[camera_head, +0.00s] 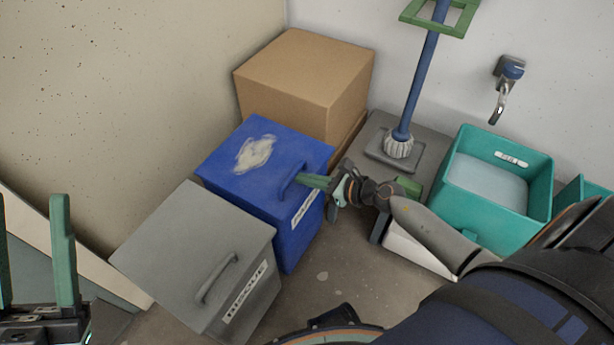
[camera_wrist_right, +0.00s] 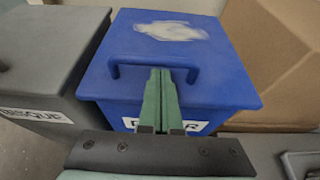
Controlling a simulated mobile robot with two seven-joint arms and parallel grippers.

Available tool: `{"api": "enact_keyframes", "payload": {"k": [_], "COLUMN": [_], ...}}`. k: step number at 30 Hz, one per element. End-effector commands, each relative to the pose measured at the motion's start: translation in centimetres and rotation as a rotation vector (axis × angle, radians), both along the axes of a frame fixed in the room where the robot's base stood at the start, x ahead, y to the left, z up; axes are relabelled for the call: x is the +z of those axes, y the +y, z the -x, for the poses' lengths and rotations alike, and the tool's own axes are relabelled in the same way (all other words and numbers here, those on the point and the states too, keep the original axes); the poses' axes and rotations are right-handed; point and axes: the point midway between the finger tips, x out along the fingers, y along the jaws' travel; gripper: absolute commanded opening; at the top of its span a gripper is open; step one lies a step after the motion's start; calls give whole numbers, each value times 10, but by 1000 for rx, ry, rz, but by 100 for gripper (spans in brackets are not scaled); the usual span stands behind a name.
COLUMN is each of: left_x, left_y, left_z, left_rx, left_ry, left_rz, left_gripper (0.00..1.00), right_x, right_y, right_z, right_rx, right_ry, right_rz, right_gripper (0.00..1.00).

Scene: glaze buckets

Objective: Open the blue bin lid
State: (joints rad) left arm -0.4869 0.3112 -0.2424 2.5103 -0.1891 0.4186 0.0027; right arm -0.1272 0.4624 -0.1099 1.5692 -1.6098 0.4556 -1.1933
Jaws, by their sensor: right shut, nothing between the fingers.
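The blue bin (camera_head: 285,225) stands on the floor, with its flat blue lid (camera_head: 225,165) shut. A pale worn patch marks the lid, and a blue handle (camera_head: 290,182) rises near its front edge. My right gripper (camera_head: 304,180) reaches in from the right with its fingers together at this handle. In the right wrist view, the shut fingertips (camera_wrist_right: 160,75) meet the lower edge of the handle bar (camera_wrist_right: 155,62); I cannot tell whether they pass under it or touch it. My left gripper (camera_head: 35,240) is at the lower left, fingers apart and empty, away from the bins.
A grey bin (camera_head: 190,245) with a handled lid stands close on the blue bin's left. A cardboard box (camera_head: 300,75) is behind it. A teal tub (camera_head: 500,185) and a blue post (camera_head: 415,85) stand to the right. Bare floor lies in front.

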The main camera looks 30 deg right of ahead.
Motion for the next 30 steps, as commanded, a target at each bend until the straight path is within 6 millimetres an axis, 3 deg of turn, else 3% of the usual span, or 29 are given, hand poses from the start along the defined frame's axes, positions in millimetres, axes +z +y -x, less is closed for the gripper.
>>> {"api": "enact_keyframes", "payload": {"k": [2, 20, 30], "left_x": [10, 25, 44], "left_y": [1, 4, 5], "left_z": [1, 0, 0], "left_rx": [6, 36, 50], "left_ry": [-9, -18, -28], "left_rz": [-4, -16, -28], "left_gripper": [50, 50, 50], "right_x": [6, 12, 22], "right_y": [0, 1, 1], "right_z": [-1, -2, -4], "right_rx": [0, -1, -1], "right_ry": [6, 27, 46], "right_rz": [4, 18, 31], "right_gripper": [0, 0, 0]}}
